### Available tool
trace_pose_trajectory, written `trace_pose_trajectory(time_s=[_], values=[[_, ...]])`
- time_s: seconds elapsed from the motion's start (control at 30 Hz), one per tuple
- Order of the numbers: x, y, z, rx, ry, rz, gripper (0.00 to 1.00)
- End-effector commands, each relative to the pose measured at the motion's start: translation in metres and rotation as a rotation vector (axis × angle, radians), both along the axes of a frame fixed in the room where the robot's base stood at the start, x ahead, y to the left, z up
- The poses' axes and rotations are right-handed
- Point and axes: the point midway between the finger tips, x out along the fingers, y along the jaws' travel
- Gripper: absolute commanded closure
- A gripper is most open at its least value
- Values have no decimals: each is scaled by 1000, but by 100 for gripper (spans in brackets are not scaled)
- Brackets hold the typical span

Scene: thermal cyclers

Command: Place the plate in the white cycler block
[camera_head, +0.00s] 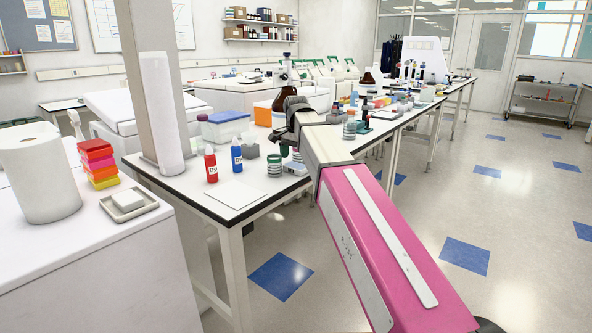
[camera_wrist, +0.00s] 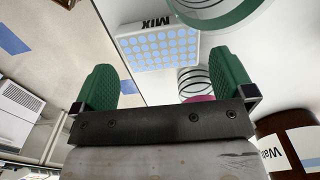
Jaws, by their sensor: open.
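In the wrist view a white plate with rows of pale blue wells and the word MIX (camera_wrist: 158,48) lies on the bench beyond the fingertips. My gripper (camera_wrist: 163,62) has two green ribbed fingers spread wide apart, with nothing held between them. The plate appears apart from the fingers. In the head view a small pale blue and white item (camera_head: 295,168), probably the plate, lies near the bench's front edge, just below my gripper (camera_head: 284,150). Several white machines stand farther back, but I cannot tell which is the white cycler, and no open block is clear.
A brown bottle (camera_wrist: 290,146) is at lower right there. Red (camera_head: 211,166) and blue (camera_head: 236,157) bottles stand left. The aisle floor (camera_head: 500,230) is clear.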

Motion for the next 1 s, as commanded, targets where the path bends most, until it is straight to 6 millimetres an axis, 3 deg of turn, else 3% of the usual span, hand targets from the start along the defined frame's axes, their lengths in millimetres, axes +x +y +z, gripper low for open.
trace_pose_trajectory(time_s=[0.2, 0.47, 0.6, 1.0], values=[[0, 0, -29, -1, 1, 0, 0], [1, 0, -33, 0, -1, 0, 0], [1, 0, -33, 1, -1, 0, 35], [1, 0, -25, 0, -1, 0, 39]])
